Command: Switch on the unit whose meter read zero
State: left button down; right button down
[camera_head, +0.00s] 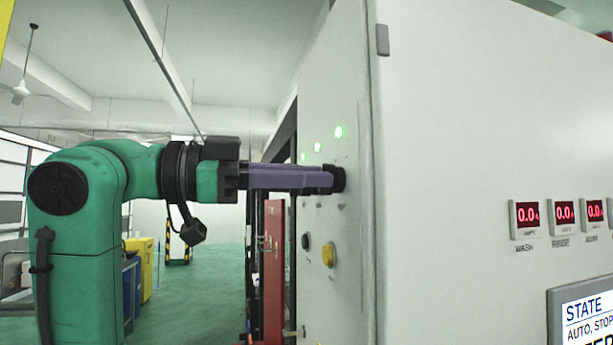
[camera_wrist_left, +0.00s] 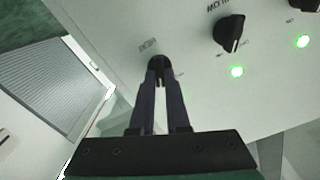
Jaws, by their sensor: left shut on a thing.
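My left gripper (camera_head: 328,178) is shut on a black rotary knob (camera_head: 339,178) on the side panel of a pale grey cabinet (camera_head: 455,100). In the left wrist view the fingertips (camera_wrist_left: 160,76) close around this knob (camera_wrist_left: 160,60); its label is too small to read. On the front, red meters show 0.0 over WASH (camera_head: 526,216), RINSE (camera_head: 564,216) and an unclear label (camera_head: 595,213).
A black button (camera_head: 305,241) and a yellow button (camera_head: 328,255) sit below the gripped knob. A screen (camera_head: 588,318) reads STATE. A red panel (camera_head: 273,270) stands beside the cabinet. The green floor (camera_head: 210,285) behind is mostly clear.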

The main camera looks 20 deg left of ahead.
pick_arm(q)
jog(key=shift+m, duration=0.5)
jog(key=c, duration=0.9)
grip_release()
jog(key=shift+s, duration=0.1)
jog(key=b+v, duration=0.4)
jog(key=v, duration=1)
jog(key=shift+s+a, duration=0.15)
jog(key=shift+a, duration=0.15)
